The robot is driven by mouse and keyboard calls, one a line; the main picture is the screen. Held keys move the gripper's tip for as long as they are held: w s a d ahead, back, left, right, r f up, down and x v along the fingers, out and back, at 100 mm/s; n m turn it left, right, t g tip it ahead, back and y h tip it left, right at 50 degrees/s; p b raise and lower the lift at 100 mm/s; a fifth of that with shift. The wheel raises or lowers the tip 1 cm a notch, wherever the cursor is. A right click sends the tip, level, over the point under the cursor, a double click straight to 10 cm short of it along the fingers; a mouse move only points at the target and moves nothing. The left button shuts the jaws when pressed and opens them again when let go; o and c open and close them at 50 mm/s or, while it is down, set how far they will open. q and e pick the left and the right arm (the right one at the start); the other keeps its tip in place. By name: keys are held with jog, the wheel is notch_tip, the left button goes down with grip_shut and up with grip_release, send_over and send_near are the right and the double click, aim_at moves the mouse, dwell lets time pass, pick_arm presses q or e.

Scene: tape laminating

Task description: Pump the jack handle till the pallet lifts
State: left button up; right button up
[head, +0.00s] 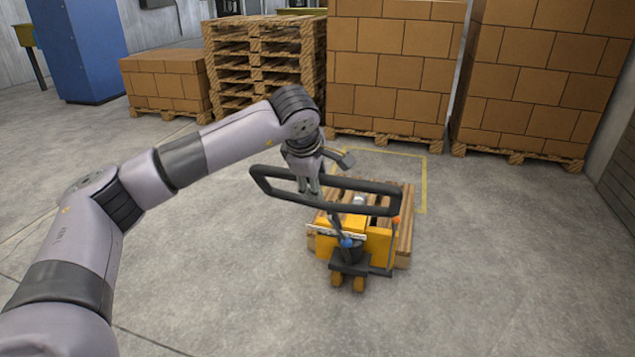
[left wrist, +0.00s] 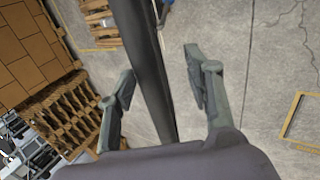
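The jack handle (head: 352,209) is a black loop on a thin shaft that rises from the yellow pallet jack (head: 374,244). The jack stands at a wooden pallet (head: 404,238), whose gap to the floor is too small to judge. My left gripper (head: 326,172) points down at the far bar of the loop. In the left wrist view my left gripper (left wrist: 160,65) is open, with the dark handle bar (left wrist: 148,60) passing between its fingers. Floor shows on both sides of the bar, so the fingers look apart from it. My right gripper is out of view.
A yellow outline (head: 426,180) is marked on the floor behind the jack. Stacked cartons on pallets (head: 395,60) and a pile of empty pallets (head: 262,60) stand at the back. A blue cabinet (head: 75,50) is at the far left. The floor in front is clear.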

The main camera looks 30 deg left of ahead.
pick_arm(q)
jog(key=v, duration=1.1)
jog(key=shift+f, duration=0.15)
